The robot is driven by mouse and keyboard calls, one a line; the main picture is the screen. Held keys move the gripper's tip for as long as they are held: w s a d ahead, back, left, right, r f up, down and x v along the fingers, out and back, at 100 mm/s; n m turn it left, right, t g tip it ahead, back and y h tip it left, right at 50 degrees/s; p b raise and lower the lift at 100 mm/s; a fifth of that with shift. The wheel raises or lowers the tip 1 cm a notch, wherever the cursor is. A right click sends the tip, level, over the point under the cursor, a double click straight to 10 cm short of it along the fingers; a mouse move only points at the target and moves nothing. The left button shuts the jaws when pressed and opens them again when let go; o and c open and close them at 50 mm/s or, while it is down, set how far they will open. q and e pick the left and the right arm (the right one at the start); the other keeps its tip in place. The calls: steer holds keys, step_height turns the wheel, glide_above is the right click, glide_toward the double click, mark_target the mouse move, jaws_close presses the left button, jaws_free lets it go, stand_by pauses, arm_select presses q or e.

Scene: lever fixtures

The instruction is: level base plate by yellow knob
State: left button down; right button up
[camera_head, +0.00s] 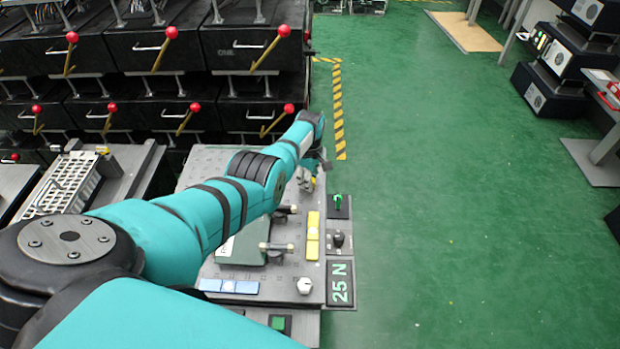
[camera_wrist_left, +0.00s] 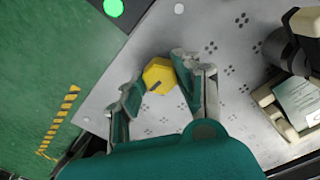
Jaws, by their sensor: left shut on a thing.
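The yellow knob (camera_wrist_left: 159,74) is a faceted piece with a dark slot, standing on the grey base plate (camera_wrist_left: 222,30) in the left wrist view. My left gripper (camera_wrist_left: 158,80) has one finger on each side of the knob and is shut on it. In the head view my left arm reaches over the grey base plate (camera_head: 212,163), and the left gripper (camera_head: 316,167) is at its far right part, mostly hidden by the wrist. The knob cannot be made out clearly there. My right gripper is not in view.
A green switch (camera_head: 338,202), a dark knob (camera_head: 338,239) and a "25 N" label (camera_head: 340,284) line the plate's right side. Black boxes with red-balled levers (camera_head: 160,50) stand behind at left.

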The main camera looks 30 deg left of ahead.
arm_select(q)
steer(key=n, duration=1.1)
steer(key=shift+n, duration=0.4)
stand_by(0.3)
steer(key=c, duration=0.9)
jaws_free()
steer(key=shift+c, duration=0.2)
steer(key=shift+r, duration=0.1)
step_height(320, 180, up, 12)
